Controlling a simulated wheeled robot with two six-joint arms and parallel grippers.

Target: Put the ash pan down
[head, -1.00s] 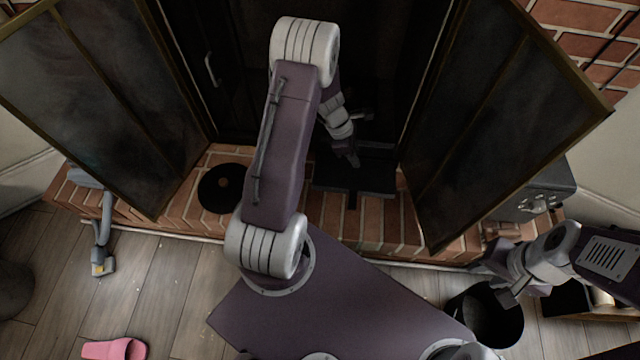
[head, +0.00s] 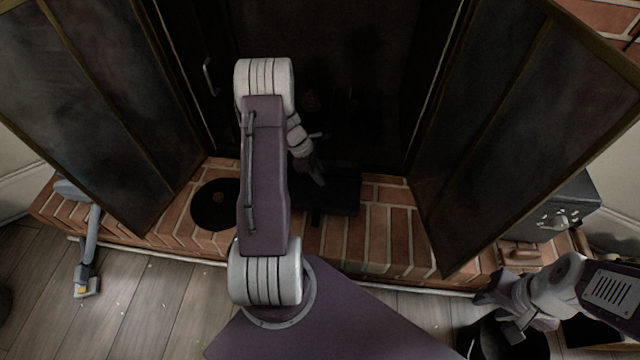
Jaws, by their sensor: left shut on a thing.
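The ash pan (head: 342,195) is a dark, flat tray on or just above the brick hearth, in front of the dark fireplace opening. My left gripper (head: 319,180) is shut on it from above. My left forearm covers the pan's left part, and the dark shading hides the exact grip and whether the pan touches the brick. My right gripper (head: 494,316) is open and empty at the lower right, above a black bucket (head: 480,338).
Two dark glass screen doors (head: 95,110) (head: 540,130) stand open either side. A black round plate (head: 208,207) lies on the brick hearth (head: 385,225). A grey metal box (head: 562,205) is at right, a grey long-handled tool (head: 90,250) at left. Bare brick lies right of the pan.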

